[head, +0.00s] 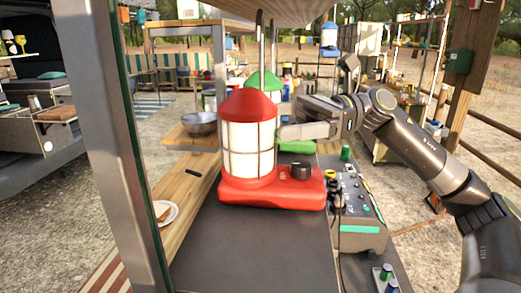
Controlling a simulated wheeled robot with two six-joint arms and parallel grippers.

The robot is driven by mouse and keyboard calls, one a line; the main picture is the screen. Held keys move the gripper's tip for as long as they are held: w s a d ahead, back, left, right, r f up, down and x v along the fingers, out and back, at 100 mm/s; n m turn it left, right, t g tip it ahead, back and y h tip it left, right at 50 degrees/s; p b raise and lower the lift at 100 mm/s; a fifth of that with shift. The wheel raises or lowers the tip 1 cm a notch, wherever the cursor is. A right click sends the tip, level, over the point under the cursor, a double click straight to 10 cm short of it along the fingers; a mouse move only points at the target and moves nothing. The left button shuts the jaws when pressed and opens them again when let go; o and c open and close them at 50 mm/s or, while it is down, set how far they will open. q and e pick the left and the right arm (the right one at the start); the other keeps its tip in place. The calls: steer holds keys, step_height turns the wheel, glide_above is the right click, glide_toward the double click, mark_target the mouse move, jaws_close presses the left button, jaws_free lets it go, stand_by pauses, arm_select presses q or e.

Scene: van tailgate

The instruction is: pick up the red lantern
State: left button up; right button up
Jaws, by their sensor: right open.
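The red lantern (248,150) stands upright on the dark grey surface in the middle of the head view. It has a red domed top, a pale caged body and a wide red base with a dark knob. My right gripper (290,132) is open, just right of the lantern's body at mid height. Its fingers point left toward the lantern, and I cannot tell whether they touch it. The finger farther from the camera is mostly hidden. My left gripper is not in view.
A green-topped lantern (263,83) stands behind the red one. A grey device with knobs (358,215) is close on the right. A metal bowl (200,122) and a plate (166,214) are left. A grey post (107,140) rises at left. The dark surface in front is clear.

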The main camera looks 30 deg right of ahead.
mark_target(223, 128)
steer(key=a+p, duration=0.3)
steer(key=shift+a, duration=0.2)
steer(key=shift+w+a+f+p, duration=0.1)
steer(key=shift+a+p, duration=0.15)
steer(key=shift+a, duration=0.2)
steer(key=shift+w+a+f+p, duration=0.1)
steer(key=shift+a+p, duration=0.15)
steer(key=shift+a, duration=0.15)
steer(key=c, duration=1.8)
steer(key=shift+r, duration=0.1)
steer(key=shift+c, duration=1)
steer(key=shift+r, duration=0.1)
